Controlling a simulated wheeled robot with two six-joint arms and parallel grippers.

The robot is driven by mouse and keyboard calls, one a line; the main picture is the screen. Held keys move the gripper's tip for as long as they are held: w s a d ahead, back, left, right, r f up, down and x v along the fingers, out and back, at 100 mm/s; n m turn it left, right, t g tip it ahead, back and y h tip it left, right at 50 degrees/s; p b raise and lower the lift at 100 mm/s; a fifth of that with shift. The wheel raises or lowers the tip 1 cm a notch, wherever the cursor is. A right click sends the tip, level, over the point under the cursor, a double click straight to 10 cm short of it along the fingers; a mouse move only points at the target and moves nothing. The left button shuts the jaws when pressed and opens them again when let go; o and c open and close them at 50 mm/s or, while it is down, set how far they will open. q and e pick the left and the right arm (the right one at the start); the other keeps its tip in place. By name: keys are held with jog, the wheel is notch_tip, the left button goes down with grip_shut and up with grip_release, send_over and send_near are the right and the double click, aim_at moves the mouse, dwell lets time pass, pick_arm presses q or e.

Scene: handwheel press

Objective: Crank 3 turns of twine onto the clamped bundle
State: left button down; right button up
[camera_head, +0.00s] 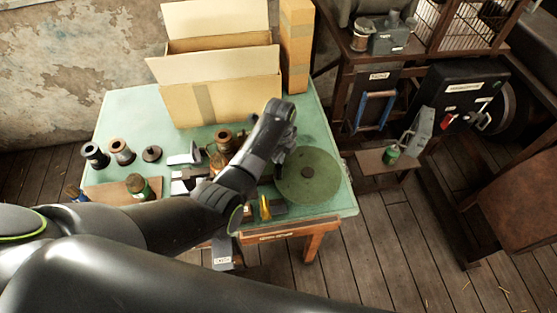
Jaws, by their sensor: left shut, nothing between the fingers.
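My left arm reaches in from the left over the green-topped table (330,130). Its gripper (284,152) is shut and empty, low beside the left edge of a round green disc (318,183) with a dark hub; I cannot tell if it touches the disc. Small brown spools (222,138) stand just left of the wrist, partly hidden by it. A small yellow cone (265,207) stands in front of the wrist. I cannot make out a clamped bundle, a crank or a run of twine for certain. My right gripper is not in view.
A large open cardboard box (225,100) and a tall brown carton (296,45) stand at the table's back. Several spools (121,152) stand at the left. On the right are a dark machine (460,85) and a low shelf (372,163) with a green spool (390,154).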

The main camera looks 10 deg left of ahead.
pick_arm(q)
jog(key=shift+w+a+f, duration=0.1)
jog(key=shift+w+a, duration=0.05)
jog(key=shift+w, duration=0.4)
notch_tip(320, 180, up, 3)
jog(key=shift+s+a+r+p, duration=0.1)
jog(key=shift+s+r+p, duration=0.05)
jog(key=shift+p, duration=0.4)
jog(key=shift+r, duration=0.3)
notch_tip(320, 180, up, 4)
jog(key=shift+r, duration=0.2)
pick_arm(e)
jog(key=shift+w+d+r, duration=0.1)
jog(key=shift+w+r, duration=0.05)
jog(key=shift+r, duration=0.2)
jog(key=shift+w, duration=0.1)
